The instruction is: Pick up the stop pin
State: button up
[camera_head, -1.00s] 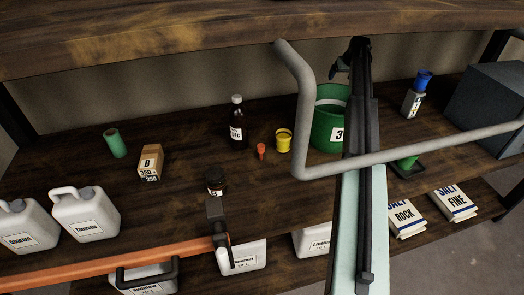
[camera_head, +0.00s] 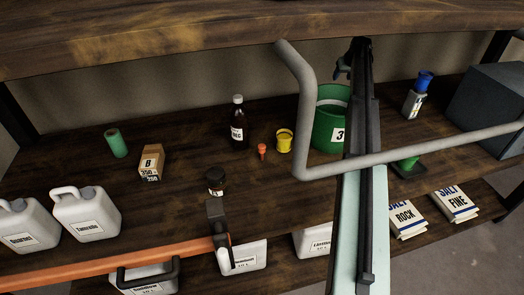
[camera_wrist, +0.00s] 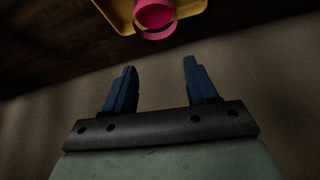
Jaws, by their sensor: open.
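A small orange-red piece with a wide top and a narrower lower part (camera_head: 262,151) stands on the dark wooden shelf, left of a yellow pail; it looks like the stop pin, but it is too small to be sure. My gripper (camera_wrist: 159,68) shows in the wrist view with its two blue fingers wide apart and nothing between them. Beyond the fingertips, at the top edge, is a round pink piece (camera_wrist: 154,14) on a yellow holder (camera_wrist: 188,8), both cut off by the frame.
A yellow pail (camera_head: 284,142), a brown bottle (camera_head: 238,130) and a green bucket (camera_head: 326,128) stand near the orange-red piece. A grey bent pipe (camera_head: 304,110) and a black bar (camera_head: 361,130) cross in front. A small dark jar (camera_head: 215,184) stands nearer.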

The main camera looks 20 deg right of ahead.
notch_tip(320, 180, up, 6)
jog(key=m+g+y, duration=0.1)
jog(key=m+g, duration=0.5)
send_over(262, 145)
notch_tip(262, 145, down, 5)
notch_tip(262, 145, down, 9)
jog(key=shift+w+a, duration=0.1)
jog(key=shift+w, duration=0.05)
jog(key=shift+s+f, duration=0.2)
jog(key=shift+f, duration=0.7)
jog(key=shift+s+f, duration=0.1)
jog(key=shift+f, duration=1.65)
